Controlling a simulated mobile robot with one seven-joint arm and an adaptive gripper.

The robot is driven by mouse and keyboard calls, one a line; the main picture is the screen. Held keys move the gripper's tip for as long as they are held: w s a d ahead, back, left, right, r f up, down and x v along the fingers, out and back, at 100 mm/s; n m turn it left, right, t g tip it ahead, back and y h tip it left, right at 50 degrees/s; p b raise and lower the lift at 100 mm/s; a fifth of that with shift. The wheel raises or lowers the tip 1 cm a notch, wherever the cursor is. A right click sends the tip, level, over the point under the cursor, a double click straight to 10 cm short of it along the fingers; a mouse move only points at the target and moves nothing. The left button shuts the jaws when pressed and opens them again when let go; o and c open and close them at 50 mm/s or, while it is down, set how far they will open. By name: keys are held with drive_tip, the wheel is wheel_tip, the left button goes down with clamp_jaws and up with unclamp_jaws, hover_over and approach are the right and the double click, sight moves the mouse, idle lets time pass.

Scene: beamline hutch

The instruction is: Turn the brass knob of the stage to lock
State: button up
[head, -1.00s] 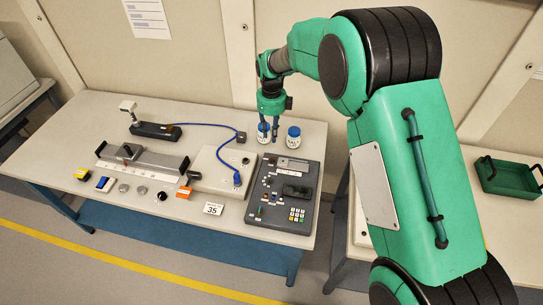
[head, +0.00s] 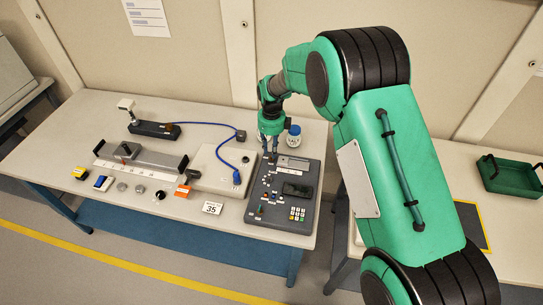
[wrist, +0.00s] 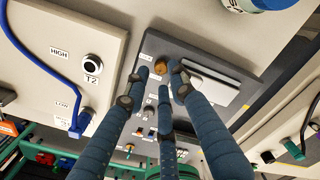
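The brass knob (wrist: 160,67) shows in the wrist view near the end of the grey control panel (wrist: 205,55), beside a small label. My gripper (wrist: 160,84) has its blue-grey fingers spread, with their tips close around the knob. I cannot tell whether any tip touches it. In the head view my gripper (head: 270,153) points down over the back left part of the control panel (head: 253,217), and its fingers hide the knob there.
Left of the panel is a pale box (head: 214,175) with a blue cable (head: 205,124). A rail stage (head: 140,157) and several loose knobs lie further left. A green tray (head: 513,178) is far right.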

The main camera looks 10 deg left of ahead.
drive_tip(key=shift+f, duration=1.7)
clamp_jaws()
